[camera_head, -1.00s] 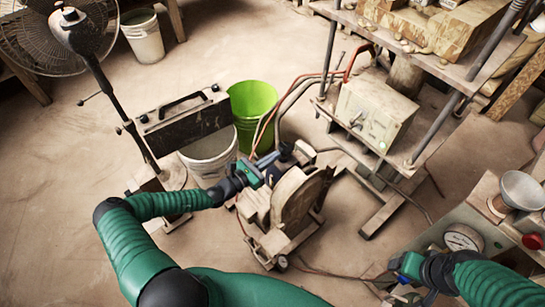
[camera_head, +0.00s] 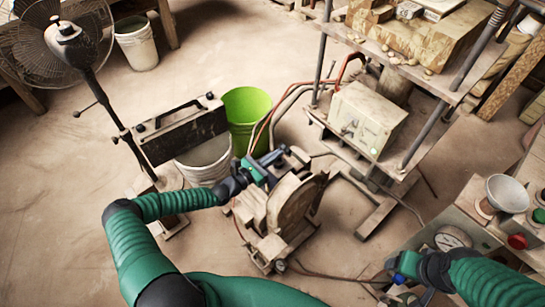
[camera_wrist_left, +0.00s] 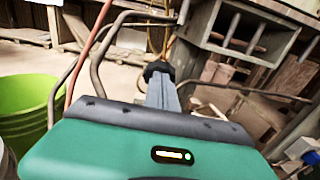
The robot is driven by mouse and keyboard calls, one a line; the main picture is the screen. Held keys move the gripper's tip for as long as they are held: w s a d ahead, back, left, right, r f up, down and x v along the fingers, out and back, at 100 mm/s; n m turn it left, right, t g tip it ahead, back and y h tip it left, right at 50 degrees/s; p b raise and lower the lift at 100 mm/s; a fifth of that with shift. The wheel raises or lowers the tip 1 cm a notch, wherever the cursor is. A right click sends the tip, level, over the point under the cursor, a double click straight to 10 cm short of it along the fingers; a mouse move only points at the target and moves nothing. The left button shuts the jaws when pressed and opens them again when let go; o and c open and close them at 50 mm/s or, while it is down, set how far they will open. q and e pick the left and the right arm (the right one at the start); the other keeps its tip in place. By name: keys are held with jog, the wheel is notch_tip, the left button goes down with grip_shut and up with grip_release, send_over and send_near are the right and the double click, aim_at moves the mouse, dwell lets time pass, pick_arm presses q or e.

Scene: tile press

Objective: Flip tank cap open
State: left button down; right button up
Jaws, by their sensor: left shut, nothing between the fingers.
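A dusty machine (camera_head: 292,205) with a round housing stands on the floor in the middle of the head view. My left gripper (camera_head: 278,158) is at its upper back side, shut with nothing between the fingers. In the left wrist view its grey fingers (camera_wrist_left: 163,96) point away, with a small black piece (camera_wrist_left: 157,70) at their tips. I cannot tell whether they touch it, or whether it is the tank cap. No cap can be clearly made out in the head view. My right gripper (camera_head: 398,290) is low at the right, partly hidden by its arm; its fingers are unclear.
A green bucket (camera_head: 247,108) and a whitish bucket (camera_head: 207,160) stand behind the machine, beside a dark case (camera_head: 183,132). Red and grey hoses run to a pale box (camera_head: 366,118) on a metal rack. A bench with a gauge (camera_head: 453,238) is at right.

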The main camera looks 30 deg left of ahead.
pick_arm(q)
jog(key=shift+x, duration=1.55)
jog(key=shift+f, duration=0.1)
jog(key=shift+s+a+r+p, duration=0.15)
jog(key=shift+s+r+p, duration=0.1)
jog(key=shift+p, duration=0.25)
jog(key=s+a+r+p, duration=0.2)
jog(key=s+a+p, duration=0.1)
jog(key=s+p, duration=0.3)
jog(key=s, duration=0.2)
jog(key=shift+s+a+r, duration=0.3)
jog(key=shift+s, duration=0.1)
